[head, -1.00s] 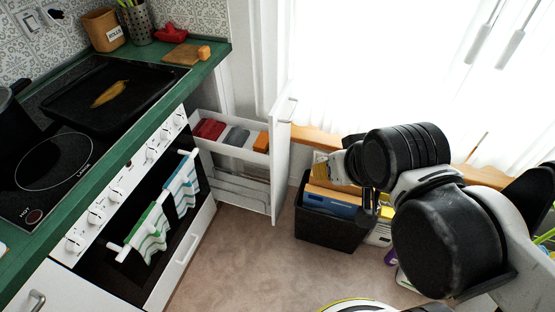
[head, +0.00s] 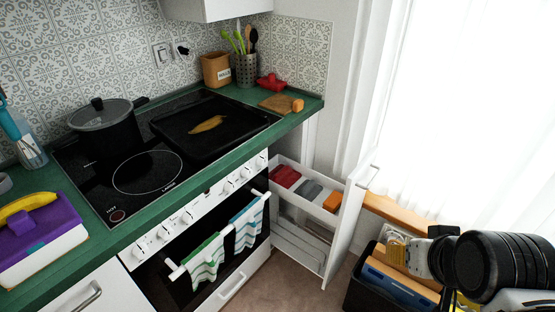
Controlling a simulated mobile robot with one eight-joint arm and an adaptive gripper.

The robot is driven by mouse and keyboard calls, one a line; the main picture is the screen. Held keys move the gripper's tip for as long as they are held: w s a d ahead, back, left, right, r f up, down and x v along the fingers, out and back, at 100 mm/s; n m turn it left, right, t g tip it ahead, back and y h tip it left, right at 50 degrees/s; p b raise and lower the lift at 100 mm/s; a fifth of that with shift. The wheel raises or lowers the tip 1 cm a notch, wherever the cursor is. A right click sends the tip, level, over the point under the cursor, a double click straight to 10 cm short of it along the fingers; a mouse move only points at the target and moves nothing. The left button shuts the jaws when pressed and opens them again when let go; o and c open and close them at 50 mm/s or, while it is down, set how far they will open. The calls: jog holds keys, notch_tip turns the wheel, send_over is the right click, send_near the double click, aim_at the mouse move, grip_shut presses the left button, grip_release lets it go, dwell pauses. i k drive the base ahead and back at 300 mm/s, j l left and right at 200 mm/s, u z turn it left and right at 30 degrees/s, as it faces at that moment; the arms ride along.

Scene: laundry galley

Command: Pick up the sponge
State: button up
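I cannot tell for sure which thing is the sponge. A small orange block (head: 298,105) sits at the right end of a wooden board on the green counter. Another orange block (head: 332,202) lies at the right in the open drawer, beside grey and red items. A small purple block (head: 20,223) rests on a purple-topped box at the far left. My gripper (head: 446,292) is at the lower right, over the black bin and well away from all three blocks. My arm links partly hide its fingers, so its opening does not show.
The open drawer (head: 343,232) juts out beside the oven. A black bin (head: 362,290) holding several items stands right of it. The hob carries a lidded pot (head: 105,128) and a black tray (head: 235,120) with a yellow-brown item. Towels hang on the oven handle.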

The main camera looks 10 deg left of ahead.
aim_at(332, 204)
jog(key=j+z, duration=0.35)
jog(key=k+j+z, duration=0.15)
jog(key=j+z, duration=0.2)
jog(key=k+j+z, duration=0.2)
jog(key=j+z, duration=0.2)
jog(key=k+j+z, duration=0.2)
jog(key=j+z, duration=0.15)
jog(key=j, duration=0.1)
